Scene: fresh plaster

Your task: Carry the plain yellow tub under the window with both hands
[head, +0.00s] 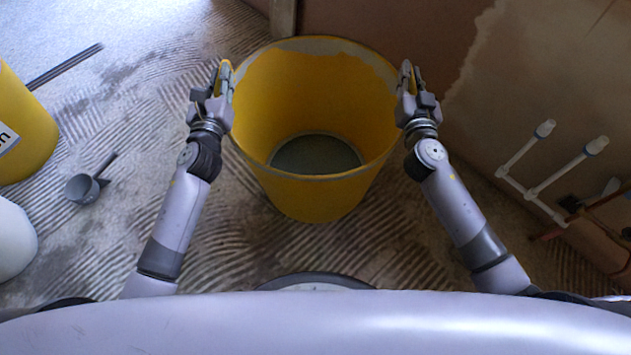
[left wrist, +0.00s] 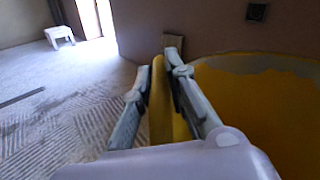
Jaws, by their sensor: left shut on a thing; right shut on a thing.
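The plain yellow tub (head: 318,200) is upright in front of me in the head view, with grey plaster smears inside its rim and a grey patch at its bottom. My left gripper (head: 224,78) is shut on the left side of its rim. My right gripper (head: 408,78) is shut on the right side of its rim. In the left wrist view, the fingers of my left gripper (left wrist: 155,100) pinch the yellow rim, and the tub's inside (left wrist: 255,110) shows to the right. I cannot tell whether the tub touches the floor. No window is clearly in view.
At the left are a labelled yellow tub (head: 22,130), a grey scoop (head: 84,187) and a white rounded thing (head: 14,240). White pipes (head: 560,170) stick out at the right near the wall. The left wrist view shows a white stool (left wrist: 60,35) by a bright opening and open ridged floor.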

